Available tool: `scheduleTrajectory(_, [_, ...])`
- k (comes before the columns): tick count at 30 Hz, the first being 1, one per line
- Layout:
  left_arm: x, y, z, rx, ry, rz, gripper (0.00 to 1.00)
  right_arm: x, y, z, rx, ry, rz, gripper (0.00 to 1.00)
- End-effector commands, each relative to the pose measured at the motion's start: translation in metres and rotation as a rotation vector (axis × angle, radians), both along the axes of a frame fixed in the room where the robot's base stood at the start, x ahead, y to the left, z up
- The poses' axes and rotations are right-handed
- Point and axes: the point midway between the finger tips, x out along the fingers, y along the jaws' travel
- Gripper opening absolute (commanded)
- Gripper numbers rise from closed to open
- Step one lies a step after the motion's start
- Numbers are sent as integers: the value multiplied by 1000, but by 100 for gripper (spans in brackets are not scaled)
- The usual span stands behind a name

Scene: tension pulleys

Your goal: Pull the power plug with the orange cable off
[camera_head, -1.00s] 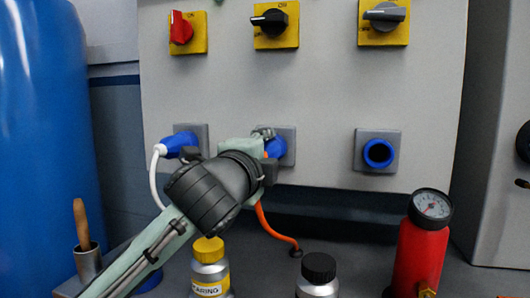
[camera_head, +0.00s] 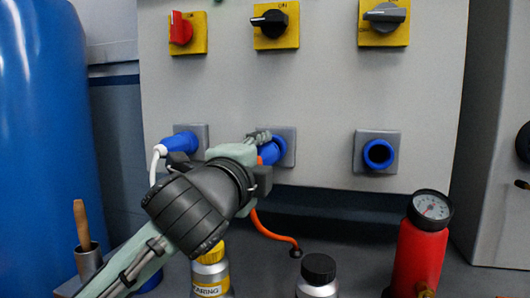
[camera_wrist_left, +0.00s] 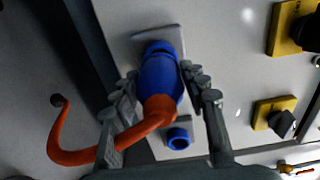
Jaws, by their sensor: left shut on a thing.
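The blue power plug with the orange cable (camera_head: 268,153) is at the middle wall socket (camera_head: 290,136). My left gripper (camera_head: 262,148) is shut on this plug, and its arm hides part of it. In the left wrist view the blue plug (camera_wrist_left: 161,79) lies between the two grey fingers, its front end at the blue socket ring (camera_wrist_left: 159,48). I cannot tell how far the plug sits in the socket. The orange cable (camera_head: 268,228) hangs from the plug and ends at the bench; it curves left in the wrist view (camera_wrist_left: 75,156). My right gripper is not in view.
A blue plug with a white cable (camera_head: 180,142) sits in the left socket. The right socket (camera_head: 378,154) is empty. Rotary switches (camera_head: 274,24) are above. A yellow-capped bottle (camera_head: 209,272), a black-capped bottle (camera_head: 318,272) and a red gauge cylinder (camera_head: 420,255) stand below.

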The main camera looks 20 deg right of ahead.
Motion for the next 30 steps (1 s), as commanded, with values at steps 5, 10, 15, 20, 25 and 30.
scheduleTrajectory(5, [-6, 4, 1, 0, -1, 1, 0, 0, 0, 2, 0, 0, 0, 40])
scheduleTrajectory(10, [-12, 8, 1, 0, -2, 0, 0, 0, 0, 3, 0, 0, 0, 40])
scheduleTrajectory(15, [-18, 12, 1, 0, -2, 0, 0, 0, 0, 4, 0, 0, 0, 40])
scheduleTrajectory(20, [-22, 15, 1, 0, -1, 0, 0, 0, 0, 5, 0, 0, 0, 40])
scheduleTrajectory(25, [-23, 16, 1, -1, -1, 0, 0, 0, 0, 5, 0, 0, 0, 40])
scheduleTrajectory(30, [-23, 16, 1, -1, -1, 0, 0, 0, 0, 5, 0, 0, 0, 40])
